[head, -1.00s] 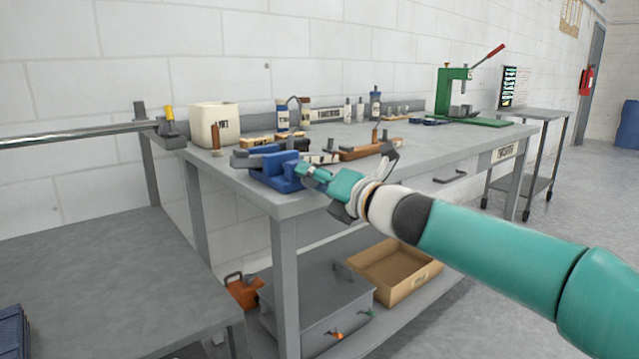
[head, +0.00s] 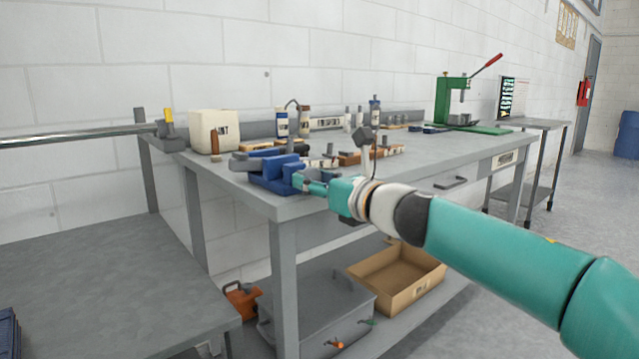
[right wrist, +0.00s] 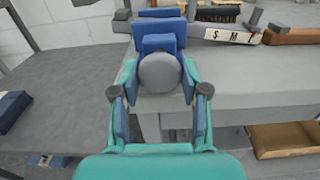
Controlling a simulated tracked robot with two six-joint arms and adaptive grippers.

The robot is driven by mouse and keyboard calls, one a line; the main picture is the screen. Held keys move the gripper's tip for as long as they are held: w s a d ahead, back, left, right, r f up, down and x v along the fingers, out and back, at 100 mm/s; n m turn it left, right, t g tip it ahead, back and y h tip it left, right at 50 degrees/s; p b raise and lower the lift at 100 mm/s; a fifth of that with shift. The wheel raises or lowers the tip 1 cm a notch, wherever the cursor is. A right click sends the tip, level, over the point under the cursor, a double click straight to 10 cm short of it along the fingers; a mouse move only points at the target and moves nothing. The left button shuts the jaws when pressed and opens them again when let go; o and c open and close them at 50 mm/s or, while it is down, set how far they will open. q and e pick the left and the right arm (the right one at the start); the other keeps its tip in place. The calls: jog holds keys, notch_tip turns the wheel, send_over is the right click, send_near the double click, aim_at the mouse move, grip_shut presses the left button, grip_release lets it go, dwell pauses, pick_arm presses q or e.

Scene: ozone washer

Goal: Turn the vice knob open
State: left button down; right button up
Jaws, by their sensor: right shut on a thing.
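The blue vice (head: 275,172) sits at the near left corner of the grey workbench. In the right wrist view the vice (right wrist: 161,27) stands straight ahead. Its round grey knob (right wrist: 160,73) faces the camera. My right gripper (head: 301,180) reaches the front of the vice from the right. In the right wrist view my right gripper (right wrist: 160,85) has one finger on each side of the knob and is shut on it. The knob is hidden by the gripper in the head view. My left gripper is not in view.
The workbench (head: 420,165) holds a white container (head: 214,131), several bottles and a green press (head: 455,100). A cardboard box (head: 400,280) and a grey case (head: 315,300) are on the shelf below. A lower grey table (head: 100,270) stands at the left.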

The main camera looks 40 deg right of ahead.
jog(key=shift+f, duration=0.25)
dwell(0.3)
jog(key=o, duration=1.1)
jog(key=shift+w, duration=0.1)
jog(key=shift+o, duration=0.2)
jog(key=shift+r, duration=0.15)
jog(key=s, duration=1.2)
jog(key=shift+d, duration=0.45)
